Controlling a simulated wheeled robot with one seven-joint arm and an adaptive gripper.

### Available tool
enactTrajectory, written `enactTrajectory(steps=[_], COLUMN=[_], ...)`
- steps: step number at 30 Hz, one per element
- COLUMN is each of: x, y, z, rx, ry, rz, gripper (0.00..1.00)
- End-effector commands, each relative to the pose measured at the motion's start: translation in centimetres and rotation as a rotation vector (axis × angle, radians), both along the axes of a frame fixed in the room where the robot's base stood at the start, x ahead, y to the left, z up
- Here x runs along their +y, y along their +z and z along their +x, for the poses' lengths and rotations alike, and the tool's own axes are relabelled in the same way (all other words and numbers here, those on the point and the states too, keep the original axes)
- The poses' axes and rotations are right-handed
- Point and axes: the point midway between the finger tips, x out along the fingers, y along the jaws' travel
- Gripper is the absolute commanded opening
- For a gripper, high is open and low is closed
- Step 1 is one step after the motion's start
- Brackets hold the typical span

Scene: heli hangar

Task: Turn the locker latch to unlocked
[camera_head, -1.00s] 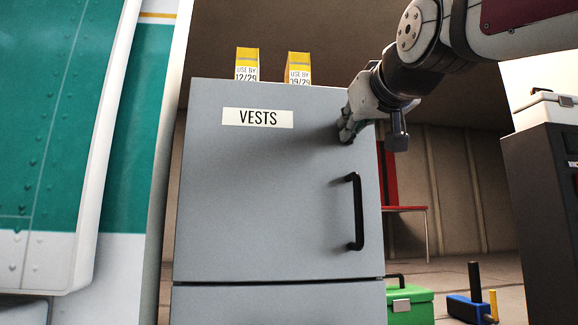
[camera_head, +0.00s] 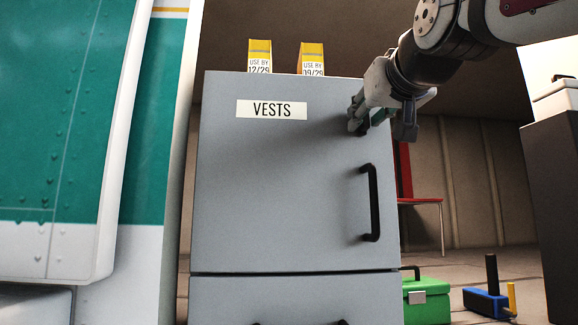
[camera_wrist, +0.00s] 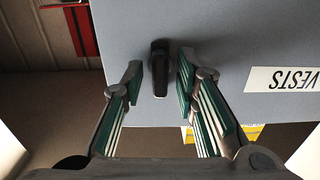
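The grey locker (camera_head: 280,190) has a VESTS label and a black upright handle (camera_head: 370,203) on its door. The latch (camera_wrist: 160,68) is a dark lever on the door, seen in the wrist view, running up and down in that picture. My gripper (camera_head: 359,120) is at the upper right of the door. In the wrist view my gripper (camera_wrist: 160,78) is open, with one fingertip on each side of the latch and gaps between. I cannot tell how deep the fingers reach around it. In the head view the latch is hidden by my gripper.
Two yellow boxes (camera_head: 260,57) (camera_head: 312,60) stand on the locker top. A green case (camera_head: 428,301) and a blue tool (camera_head: 487,301) lie on the floor at right. A dark cabinet (camera_head: 553,200) stands far right, a green-and-white panel (camera_head: 70,130) at left.

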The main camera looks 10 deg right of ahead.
Motion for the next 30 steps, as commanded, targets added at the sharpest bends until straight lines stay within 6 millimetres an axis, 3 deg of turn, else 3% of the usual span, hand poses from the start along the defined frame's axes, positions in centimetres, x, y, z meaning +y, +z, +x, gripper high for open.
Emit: enactTrajectory(steps=[11,24,30], x=[0.0,0.0,0.0], y=[0.1,0.1,0.0], z=[-0.6,-8.6,-11.2], rx=[-0.002,-0.003,0.0], ry=[0.0,0.0,0.0], rz=[-0.002,-0.001,-0.001], gripper=[0.32,0.32,0.32])
